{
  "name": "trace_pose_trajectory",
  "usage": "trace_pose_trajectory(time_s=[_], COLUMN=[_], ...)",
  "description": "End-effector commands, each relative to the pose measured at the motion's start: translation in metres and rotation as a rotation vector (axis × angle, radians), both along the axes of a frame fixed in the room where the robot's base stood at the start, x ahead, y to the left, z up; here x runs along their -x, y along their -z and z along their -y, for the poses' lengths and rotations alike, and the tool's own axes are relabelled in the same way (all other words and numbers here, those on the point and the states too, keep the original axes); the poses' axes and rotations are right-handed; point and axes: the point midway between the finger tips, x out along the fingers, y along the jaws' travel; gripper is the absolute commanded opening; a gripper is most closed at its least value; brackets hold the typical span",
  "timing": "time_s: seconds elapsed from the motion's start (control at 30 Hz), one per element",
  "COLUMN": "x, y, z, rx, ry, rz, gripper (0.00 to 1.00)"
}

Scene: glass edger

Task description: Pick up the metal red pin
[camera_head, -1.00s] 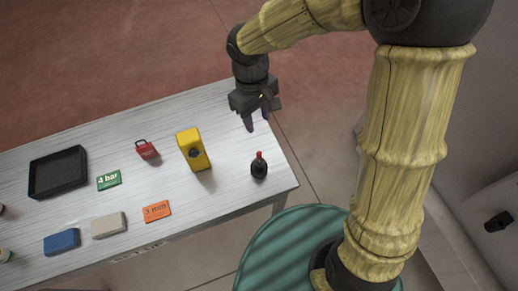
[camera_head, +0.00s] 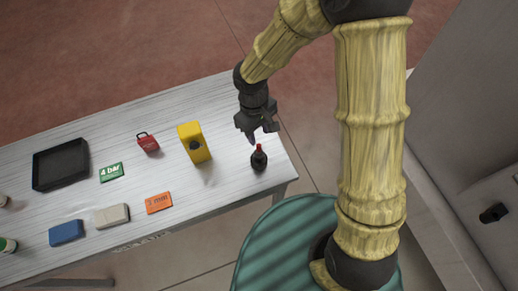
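A small dark bottle-shaped piece with a red upright tip (camera_head: 259,149) stands near the right end of the table; the red tip is the closest match to the red pin. I cannot tell its material. My gripper (camera_head: 262,136) points down just above and behind this piece, with its fingers apart and nothing seen between them. The fingertips look close to the red tip, but I cannot tell whether they touch it.
A yellow block with a dark round hole (camera_head: 194,143) stands left of the gripper. A red padlock (camera_head: 148,143), green "4 bar" tag (camera_head: 111,172), orange tag (camera_head: 159,203), beige block (camera_head: 112,216), blue block (camera_head: 66,233) and black tray (camera_head: 60,168) lie further left.

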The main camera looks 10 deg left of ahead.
Motion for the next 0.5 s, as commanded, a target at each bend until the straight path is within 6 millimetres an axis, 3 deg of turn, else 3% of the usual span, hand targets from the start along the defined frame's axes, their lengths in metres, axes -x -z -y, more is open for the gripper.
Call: trace_pose_trajectory(time_s=[0.2,0.5], x=[0.002,0.002], y=[0.026,0.027], z=[0.002,0.002], rx=[0.000,0.000], ry=[-0.001,0.000], rz=[-0.001,0.000], gripper=[0.40,0.40])
